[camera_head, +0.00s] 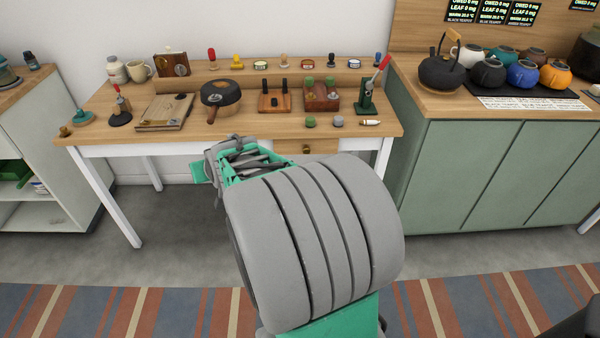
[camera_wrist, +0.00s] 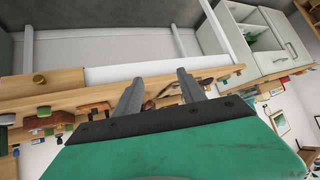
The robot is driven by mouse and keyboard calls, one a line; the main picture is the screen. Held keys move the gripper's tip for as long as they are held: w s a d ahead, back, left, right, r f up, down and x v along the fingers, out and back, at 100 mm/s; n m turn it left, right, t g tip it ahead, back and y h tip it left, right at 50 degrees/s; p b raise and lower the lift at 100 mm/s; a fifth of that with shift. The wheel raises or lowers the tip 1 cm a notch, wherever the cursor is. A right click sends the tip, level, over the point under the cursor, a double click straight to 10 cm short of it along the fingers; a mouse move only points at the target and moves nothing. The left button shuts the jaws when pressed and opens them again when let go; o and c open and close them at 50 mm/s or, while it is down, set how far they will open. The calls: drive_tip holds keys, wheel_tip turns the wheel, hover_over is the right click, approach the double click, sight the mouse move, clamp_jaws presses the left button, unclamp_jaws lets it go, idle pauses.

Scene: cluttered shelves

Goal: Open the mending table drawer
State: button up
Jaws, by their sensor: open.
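The mending table (camera_head: 175,136) is a wooden-topped table with white legs and a white front apron. Its small wooden drawer (camera_head: 325,146) sits under the top's front edge, right of centre, and looks shut, with a round brass knob (camera_head: 307,149). In the wrist view the drawer front (camera_wrist: 62,83) and knob (camera_wrist: 38,79) are at the left. My gripper (camera_head: 213,162) is in front of the table, left of the drawer; my arm hides part of it. In the wrist view my gripper's fingers (camera_wrist: 159,76) are spread and empty, apart from the knob, facing the table's front edge.
Stamps, a dark round pan-like pot (camera_head: 220,92), wooden blocks and small jars crowd the tabletop. A green cabinet (camera_head: 480,170) with teapots closes off the right. A white shelf unit (camera_head: 45,190) stands at the left. The floor before the table is clear.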

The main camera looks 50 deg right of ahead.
drive_tip(key=w+d+f+m+t+h+b, duration=0.15)
drive_tip(key=d+f+b, duration=0.25)
drive_tip(key=d+f, duration=0.6)
drive_tip(key=m+h+b, duration=0.7)
drive_tip(key=h+b, duration=0.1)
drive_tip(key=h, duration=0.1)
approach(307, 151)
drive_tip(key=w+d+f, duration=0.1)
drive_tip(key=shift+t, duration=0.45)
drive_tip(key=x, duration=0.4)
drive_tip(key=b+x, duration=0.1)
drive_tip(key=x, duration=0.3)
drive_tip(key=shift+s+d+r, duration=0.1)
drive_tip(key=shift+s+r, duration=0.1)
drive_tip(key=shift+c, duration=0.5)
clamp_jaws()
